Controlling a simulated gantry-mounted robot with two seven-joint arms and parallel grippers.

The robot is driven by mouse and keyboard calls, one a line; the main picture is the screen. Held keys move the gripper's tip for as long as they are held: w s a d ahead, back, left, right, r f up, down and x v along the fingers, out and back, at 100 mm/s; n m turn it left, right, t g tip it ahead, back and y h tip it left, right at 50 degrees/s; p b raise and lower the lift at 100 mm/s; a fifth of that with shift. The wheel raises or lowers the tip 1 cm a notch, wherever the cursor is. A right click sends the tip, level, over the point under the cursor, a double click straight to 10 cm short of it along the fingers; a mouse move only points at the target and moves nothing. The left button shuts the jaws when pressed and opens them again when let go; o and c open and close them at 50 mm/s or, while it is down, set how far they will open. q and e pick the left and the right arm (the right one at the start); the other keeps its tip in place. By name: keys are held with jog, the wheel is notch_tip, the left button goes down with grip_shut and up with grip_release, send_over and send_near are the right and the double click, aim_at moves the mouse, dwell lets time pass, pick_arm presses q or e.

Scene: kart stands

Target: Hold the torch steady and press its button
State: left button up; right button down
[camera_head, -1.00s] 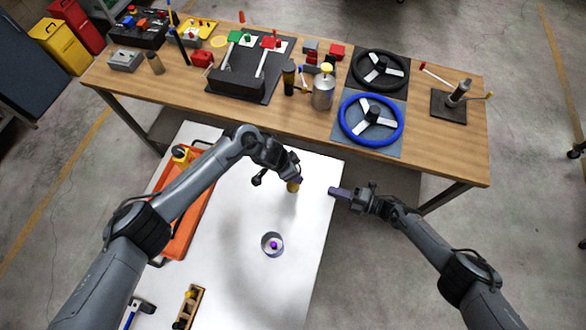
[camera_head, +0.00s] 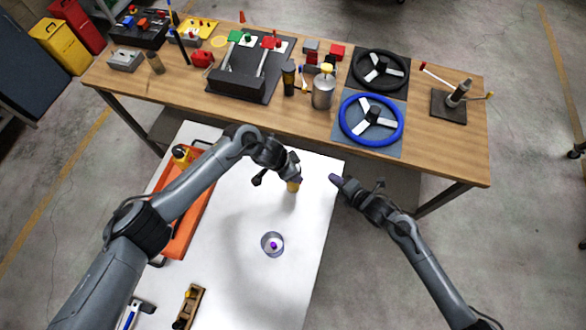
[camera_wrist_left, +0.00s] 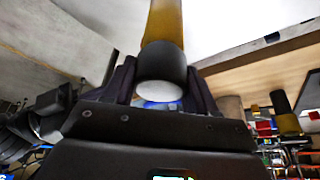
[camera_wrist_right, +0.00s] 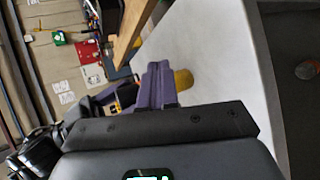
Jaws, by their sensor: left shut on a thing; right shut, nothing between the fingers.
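The torch has a yellow barrel (camera_head: 293,186) and stands out below my left gripper (camera_head: 294,176) over the white table. In the left wrist view its barrel (camera_wrist_left: 164,22) and black end (camera_wrist_left: 162,62) with a pale round face lie between the dark fingers (camera_wrist_left: 160,88), which are shut on it. My right gripper (camera_head: 335,178) is shut and empty, to the right of the torch and apart from it, by the white table's right edge. In the right wrist view the shut purple fingers (camera_wrist_right: 158,84) partly overlap the yellow barrel (camera_wrist_right: 184,79). The button cannot be made out.
The white table (camera_head: 235,280) holds a round dish (camera_head: 263,250) with a purple item, an orange tray (camera_head: 183,237) and a wooden block (camera_head: 190,303). Behind, a wooden bench (camera_head: 450,140) carries a blue steering wheel (camera_head: 345,125), a metal can (camera_head: 322,94) and another black-and-yellow cylinder (camera_head: 289,80).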

jog(key=shift+m, duration=0.3)
jog(key=s+f, duration=0.1)
jog(key=s+d+f, duration=0.1)
jog(key=s+f, duration=0.1)
jog(key=shift+s, duration=0.1)
jog(key=shift+s+a+f, duration=0.1)
jog(key=shift+f, duration=0.1)
jog(key=shift+w+a, duration=0.45)
jog(key=shift+a, duration=0.9)
jog(key=shift+w+a, duration=0.5)
jog(key=shift+a, duration=0.8)
jog(key=shift+w+a, duration=0.45)
jog(key=shift+a, duration=0.9)
jog(key=shift+a, duration=0.1)
jog(key=shift+w+a, duration=0.15)
jog(key=shift+a, duration=0.3)
jog(key=shift+s+d, duration=0.2)
jog(key=shift+d, duration=0.35)
jog(key=shift+f, duration=0.1)
